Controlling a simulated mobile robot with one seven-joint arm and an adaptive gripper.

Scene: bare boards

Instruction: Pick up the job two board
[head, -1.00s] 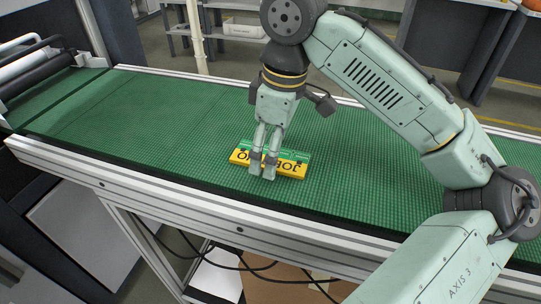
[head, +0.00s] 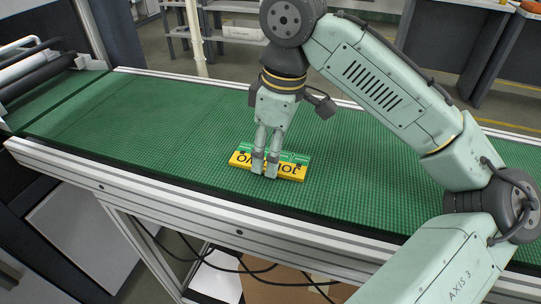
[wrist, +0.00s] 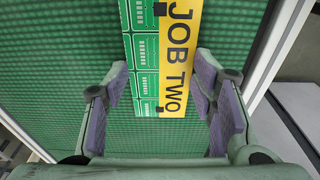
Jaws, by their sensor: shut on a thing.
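The job two board (head: 292,171) lies flat on the green belt. It has a yellow strip marked JOB TWO in black and a green part with pale printed boxes. In the head view the lettering is upside down and partly hidden by my fingers. My gripper (head: 265,167) points down over the board's middle and is shut on it. In the wrist view, the board (wrist: 178,55) lies between the purple-grey pads of my gripper (wrist: 163,88), with one finger on the green side and one on the yellow side.
The green conveyor belt (head: 130,115) is clear around the board. A metal rail (head: 130,188) runs along its near edge. Black rollers (head: 35,75) stand at the far left. Cables (head: 265,268) hang below the belt.

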